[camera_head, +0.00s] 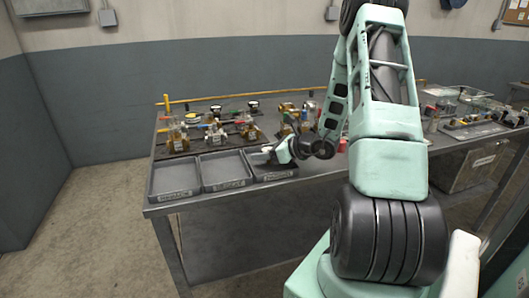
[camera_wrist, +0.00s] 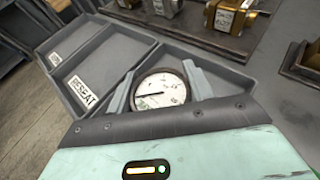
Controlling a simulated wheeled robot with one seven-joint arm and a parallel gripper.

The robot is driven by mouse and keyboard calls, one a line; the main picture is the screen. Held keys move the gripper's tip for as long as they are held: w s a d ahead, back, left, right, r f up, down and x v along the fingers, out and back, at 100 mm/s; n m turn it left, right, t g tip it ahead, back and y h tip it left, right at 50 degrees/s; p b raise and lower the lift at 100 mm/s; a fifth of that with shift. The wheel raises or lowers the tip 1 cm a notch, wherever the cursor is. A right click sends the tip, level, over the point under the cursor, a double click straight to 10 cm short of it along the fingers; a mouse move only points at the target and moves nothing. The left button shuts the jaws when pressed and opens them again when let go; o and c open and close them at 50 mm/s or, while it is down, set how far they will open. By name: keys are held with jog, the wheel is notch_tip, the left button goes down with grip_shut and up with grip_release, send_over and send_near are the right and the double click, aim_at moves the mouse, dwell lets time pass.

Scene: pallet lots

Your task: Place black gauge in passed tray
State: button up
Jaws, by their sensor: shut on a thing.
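My gripper (camera_head: 283,150) is over the rightmost of three grey trays (camera_head: 290,174) at the table's front edge. In the wrist view my gripper (camera_wrist: 159,86) is shut on a round gauge (camera_wrist: 160,93) with a white face and dark rim. The gauge appears over this tray (camera_wrist: 219,68), whose label is hidden; I cannot tell whether it touches the floor. The middle tray (camera_head: 225,187) reads RESEAT in the wrist view (camera_wrist: 85,91). The left tray (camera_head: 174,197) has a label too small to read. I cannot tell which tray is the passed one.
Behind the trays, several brass fittings with gauges and coloured handles (camera_head: 216,132) stand on a dark board. More fittings (camera_head: 290,112) stand close behind my gripper. A yellow rail (camera_head: 235,96) runs along the table's back. The left and middle trays look empty.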

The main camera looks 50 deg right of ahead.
jog(key=shift+f, duration=0.2)
jog(key=o, duration=1.1)
jog(key=shift+c, duration=0.2)
jog(key=shift+r, duration=0.1)
